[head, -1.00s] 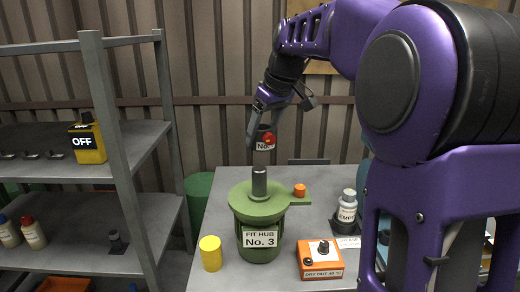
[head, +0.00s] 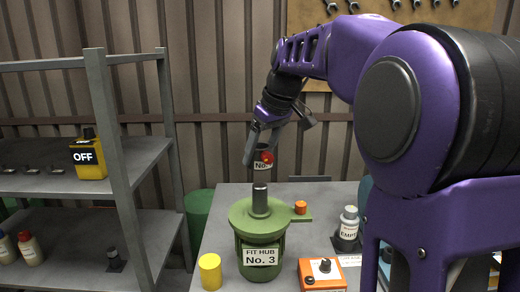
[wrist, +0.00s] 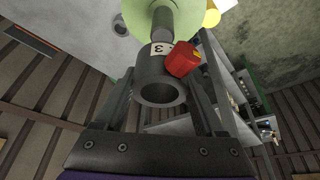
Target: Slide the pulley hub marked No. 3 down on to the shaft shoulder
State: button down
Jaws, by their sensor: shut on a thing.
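The hub is a dark grey ring with a "No." label and a red block on its side (head: 262,167). My gripper (head: 261,151) is shut on it and holds it above the shaft (head: 260,201). The shaft stands upright from the green stand (head: 242,216), labelled "FIT HUB No. 3". In the wrist view the hub (wrist: 150,78) sits between the fingers, with its bore showing and a "3" on its label. The shaft (wrist: 163,23) shows beyond it, apparently apart from it. The shoulder cannot be clearly made out.
A yellow cylinder (head: 210,271) stands left of the stand. An orange box with a black knob (head: 322,274) and a bottle marked "EMPTY" (head: 348,224) are to its right. An orange cap (head: 300,207) sits on the stand's side arm. Grey shelves (head: 120,150) stand at left.

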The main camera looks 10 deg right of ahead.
aim_at(260, 198)
jog(key=shift+f+b, duration=1.25)
jog(key=shift+f, duration=0.7)
jog(key=shift+f+b, duration=1.55)
jog(key=shift+f, duration=1.45)
dwell(0.4)
jog(key=shift+f, duration=1.3)
grip_release()
jog(key=shift+f, duration=0.1)
jog(key=p+v, duration=0.3)
jog(key=v, duration=1.4)
jog(key=shift+r+p, duration=0.3)
jog(key=shift+r, duration=0.05)
